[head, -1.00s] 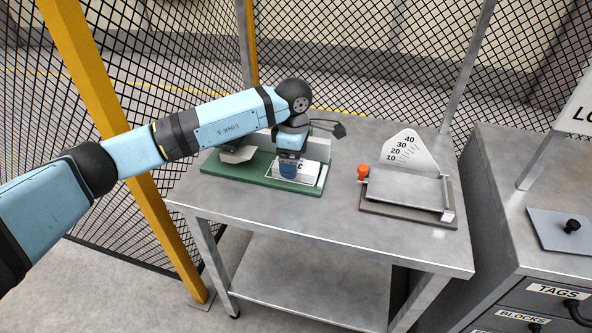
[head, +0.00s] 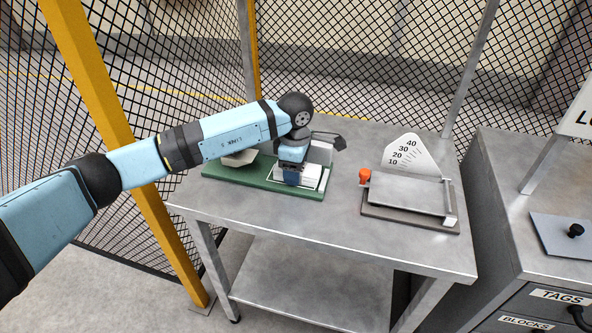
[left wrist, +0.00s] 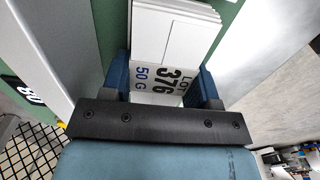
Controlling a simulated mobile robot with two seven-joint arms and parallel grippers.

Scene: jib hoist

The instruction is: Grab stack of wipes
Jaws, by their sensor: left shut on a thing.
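The stack of wipes is a white stack of flat sheets (head: 312,175) on the green board (head: 235,184) on the metal table. In the left wrist view the stack (left wrist: 178,28) shows layered edges and a printed face reading LOT 376, 50 G. My left gripper (head: 291,181) points down over the stack. In the left wrist view its blue fingers (left wrist: 165,82) are on either side of the printed end and shut on it. The stack's far side is partly hidden by the gripper in the head view. My right gripper is not in view.
A grey block (head: 321,152) stands behind the stack. A drawer cabinet (head: 500,185) is at the right. The table's front strip is clear.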

